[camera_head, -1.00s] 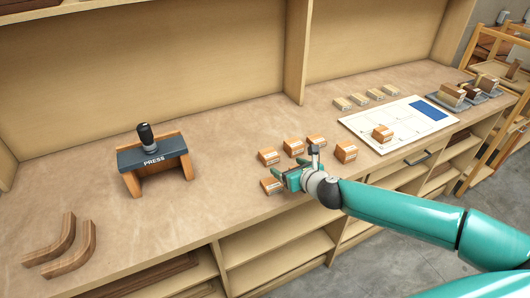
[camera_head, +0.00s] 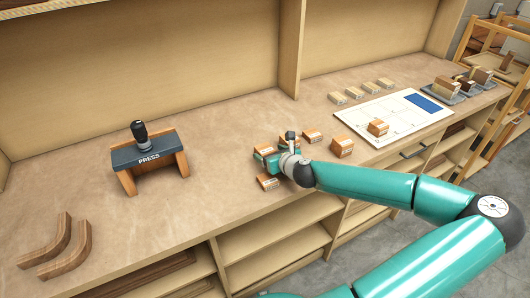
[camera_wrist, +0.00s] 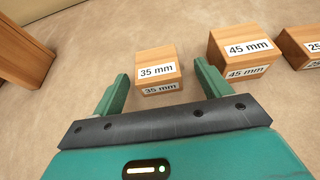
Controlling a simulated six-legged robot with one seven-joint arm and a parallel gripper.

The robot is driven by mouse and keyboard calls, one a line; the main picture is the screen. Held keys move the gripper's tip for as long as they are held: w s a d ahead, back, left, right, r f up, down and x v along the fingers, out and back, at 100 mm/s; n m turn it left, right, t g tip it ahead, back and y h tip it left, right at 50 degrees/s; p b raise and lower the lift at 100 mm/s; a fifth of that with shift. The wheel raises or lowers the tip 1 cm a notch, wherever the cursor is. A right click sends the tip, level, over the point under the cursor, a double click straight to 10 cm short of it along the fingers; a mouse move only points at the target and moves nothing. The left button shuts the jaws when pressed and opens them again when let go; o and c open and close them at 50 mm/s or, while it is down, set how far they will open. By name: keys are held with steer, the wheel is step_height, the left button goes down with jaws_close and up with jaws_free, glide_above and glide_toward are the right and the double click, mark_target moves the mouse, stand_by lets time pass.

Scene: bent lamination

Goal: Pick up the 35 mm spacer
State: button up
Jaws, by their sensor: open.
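The 35 mm spacer (camera_wrist: 157,66) is a small orange-brown wooden block with white "35 mm" labels on its top and front. In the wrist view it sits on the bench just ahead of my gripper (camera_wrist: 158,88), roughly centred between the two green fingers. The fingers are apart and empty, with the block at or slightly beyond their tips. In the head view my gripper (camera_head: 268,157) is over the row of blocks and partly hides them, so contact cannot be told there.
The 45 mm block (camera_wrist: 240,54) stands close to the right finger, with another block (camera_wrist: 302,46) beyond it. A loose block (camera_head: 268,183) lies near the bench front. The press (camera_head: 150,160) stands left. A white board (camera_head: 400,115) lies right.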

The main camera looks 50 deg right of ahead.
mark_target(267, 150)
steer(key=x, duration=0.4)
steer(key=shift+w, duration=0.45)
steer(key=shift+c, duration=0.3)
steer(key=c, duration=1)
steer(key=shift+r, duration=0.1)
